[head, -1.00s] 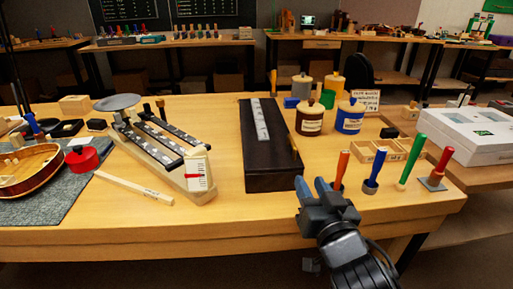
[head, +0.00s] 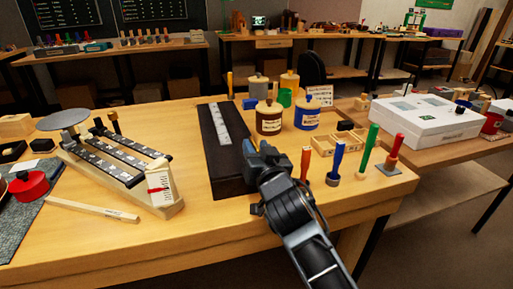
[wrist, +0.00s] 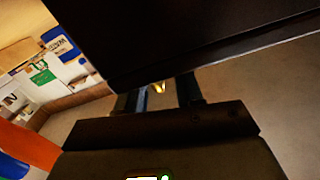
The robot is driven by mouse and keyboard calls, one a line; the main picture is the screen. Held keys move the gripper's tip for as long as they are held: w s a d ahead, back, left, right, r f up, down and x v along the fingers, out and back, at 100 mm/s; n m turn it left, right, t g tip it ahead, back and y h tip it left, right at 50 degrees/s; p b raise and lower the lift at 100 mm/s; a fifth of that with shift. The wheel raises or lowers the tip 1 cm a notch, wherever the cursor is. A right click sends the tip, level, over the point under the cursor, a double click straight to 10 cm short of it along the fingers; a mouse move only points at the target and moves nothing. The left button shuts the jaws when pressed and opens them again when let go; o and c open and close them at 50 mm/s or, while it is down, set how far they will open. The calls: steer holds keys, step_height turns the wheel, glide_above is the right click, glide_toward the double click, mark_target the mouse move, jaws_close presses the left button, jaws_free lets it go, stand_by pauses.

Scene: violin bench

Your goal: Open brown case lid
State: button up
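The brown case (head: 222,165) is a long dark box lying on the bench, with its lid down and a pale strip (head: 218,122) along the top. My gripper (head: 260,150) is at the right side of the case, near its front end. In the wrist view the dark case (wrist: 180,35) fills the top. The two fingers (wrist: 157,95) stand apart below its edge, and a small gold-coloured piece (wrist: 157,87) shows between them. I cannot tell whether the fingers touch the case. Part of the case's right side is hidden by my gripper.
Upright coloured handles, orange (head: 305,163), blue (head: 335,163), green (head: 367,150) and red (head: 392,152), stand right of my gripper. Canisters (head: 269,117) stand behind. Instrument necks on a wooden block (head: 130,165) are at left. Bare bench lies in front of the case.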

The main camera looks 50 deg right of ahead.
steer(key=shift+c, duration=0.4)
steer(key=c, duration=0.6)
steer(key=shift+a, duration=0.1)
